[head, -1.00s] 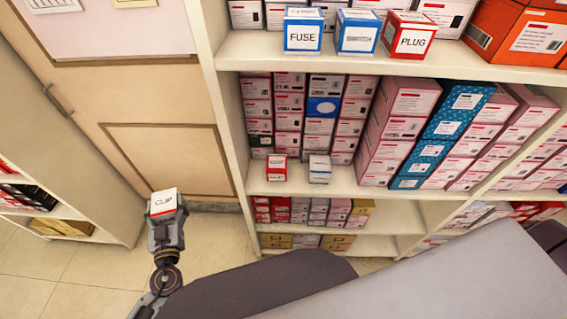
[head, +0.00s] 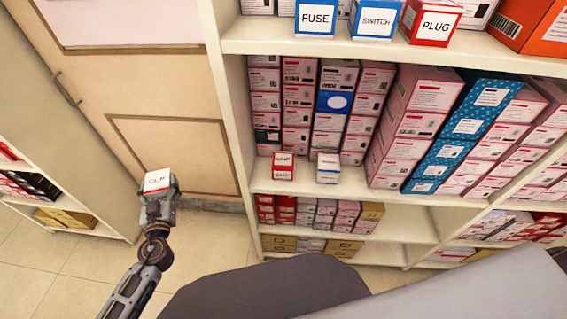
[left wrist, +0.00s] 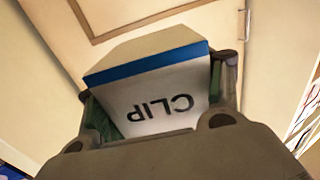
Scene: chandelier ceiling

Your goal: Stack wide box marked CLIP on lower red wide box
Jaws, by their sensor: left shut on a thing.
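A wide box marked CLIP (head: 157,180), with a white labelled face, is held up at the lower left of the head view, in front of the cabinet door. My left gripper (head: 159,193) is shut on it. In the left wrist view the box (left wrist: 160,100) sits between the fingers, its CLIP label upside down and a blue band along one edge. The lower red wide box (head: 283,166) stands on the middle shelf, to the right of my left gripper and apart from it. My right gripper is not in view.
A small white and blue box (head: 328,168) stands right of the red box. Tall stacks of boxes (head: 345,110) rise behind both. The upper shelf holds FUSE (head: 316,18), SWITCH (head: 374,22) and PLUG (head: 434,24) boxes. The shelf's upright side (head: 236,130) stands between my gripper and the red box.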

